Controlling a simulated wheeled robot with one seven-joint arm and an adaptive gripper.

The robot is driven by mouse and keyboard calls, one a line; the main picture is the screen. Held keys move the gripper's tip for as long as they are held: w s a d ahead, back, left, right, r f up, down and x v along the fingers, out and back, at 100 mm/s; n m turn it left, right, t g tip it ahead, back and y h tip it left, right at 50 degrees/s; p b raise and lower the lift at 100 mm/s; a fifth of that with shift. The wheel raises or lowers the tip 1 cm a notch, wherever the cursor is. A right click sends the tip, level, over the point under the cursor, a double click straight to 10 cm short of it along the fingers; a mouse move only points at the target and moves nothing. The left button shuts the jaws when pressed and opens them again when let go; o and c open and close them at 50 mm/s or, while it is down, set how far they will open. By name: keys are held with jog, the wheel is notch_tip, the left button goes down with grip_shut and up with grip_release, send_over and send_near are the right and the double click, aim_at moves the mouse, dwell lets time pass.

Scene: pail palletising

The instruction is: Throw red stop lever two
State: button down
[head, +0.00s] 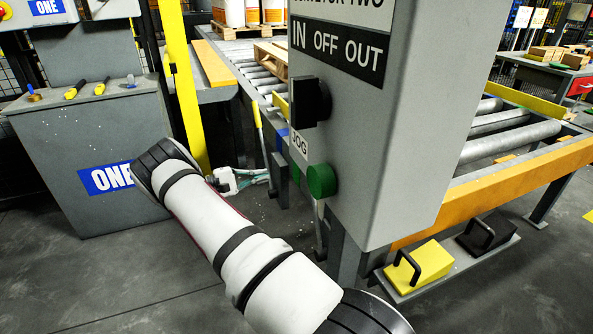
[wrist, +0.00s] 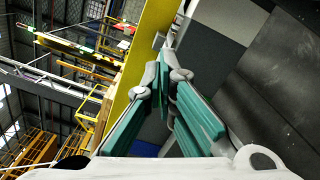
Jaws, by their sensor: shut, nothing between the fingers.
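I cannot make out a red stop lever in either view. A lever with a yellow grip (head: 257,114) stands beside the roller conveyor, left of the grey conveyor-two control box (head: 420,110). My gripper (head: 268,176) is low behind my arm, left of the box's green button (head: 321,180), with its fingertips near the foot of that lever. In the wrist view its teal fingers (wrist: 166,72) are shut with nothing held. They point along a yellow post (wrist: 148,45), and I cannot tell whether they touch anything.
A grey cabinet marked ONE (head: 80,140) with small tools on top stands at left, beside a yellow post (head: 179,80). The box carries a black selector knob (head: 309,101). A yellow pedal (head: 420,264) and a black pedal (head: 486,233) sit under the conveyor (head: 500,190). Open floor lies at lower left.

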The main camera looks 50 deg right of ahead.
jog(key=s+d+r+b, duration=0.1)
jog(key=s+d+b, duration=0.1)
jog(key=s+d, duration=0.5)
jog(key=shift+s+r, duration=0.4)
jog(key=shift+s, duration=0.7)
